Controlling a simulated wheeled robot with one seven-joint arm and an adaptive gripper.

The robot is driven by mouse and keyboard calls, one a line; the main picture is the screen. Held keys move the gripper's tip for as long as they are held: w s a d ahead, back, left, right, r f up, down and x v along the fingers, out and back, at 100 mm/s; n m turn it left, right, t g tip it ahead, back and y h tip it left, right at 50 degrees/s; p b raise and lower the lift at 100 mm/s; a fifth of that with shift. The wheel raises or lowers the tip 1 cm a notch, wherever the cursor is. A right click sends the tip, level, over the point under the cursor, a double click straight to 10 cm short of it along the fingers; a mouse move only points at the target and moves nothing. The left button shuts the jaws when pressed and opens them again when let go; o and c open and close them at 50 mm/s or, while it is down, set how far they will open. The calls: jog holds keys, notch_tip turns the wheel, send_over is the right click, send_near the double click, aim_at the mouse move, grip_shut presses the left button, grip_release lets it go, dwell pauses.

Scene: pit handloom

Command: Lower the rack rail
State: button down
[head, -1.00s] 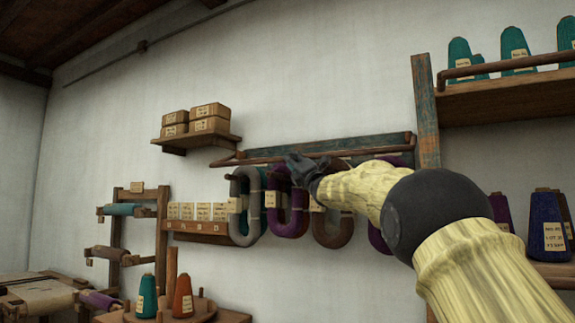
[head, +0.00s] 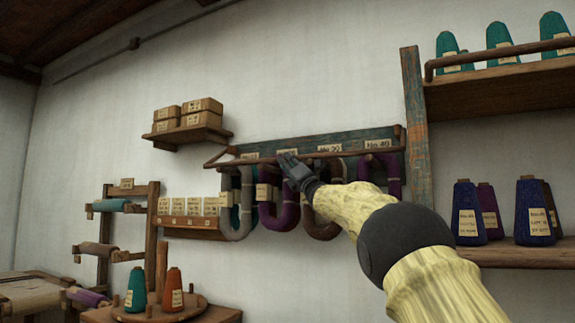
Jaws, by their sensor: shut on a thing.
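The rack rail (head: 362,152) is a long thin brown rod in front of a teal wall board (head: 305,143), with a short arm at its left end. It sits low enough that number labels on the board show above it. My gripper (head: 288,160) is shut on the rail, left of its middle. The fingers hide that part of the rail, so the exact grip cannot be seen. Looped yarn hanks hang below the rail: grey (head: 240,228), purple (head: 282,218), brown (head: 322,229) and another purple one (head: 393,178) behind my arm.
A shelf with small boxes (head: 187,134) is at the upper left of the rack. A teal-worn post (head: 414,120) and shelves with yarn cones (head: 533,212) stand at the right. A labelled box row (head: 190,221) is at the left, above a round cone stand (head: 160,312).

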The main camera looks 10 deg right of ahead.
jog(key=c, duration=1.3)
grip_release()
jog(key=shift+w+f, duration=0.1)
jog(key=shift+f, duration=0.1)
jog(key=shift+r, duration=0.1)
jog(key=shift+v, duration=6.1)
jog(key=shift+h, duration=0.3)
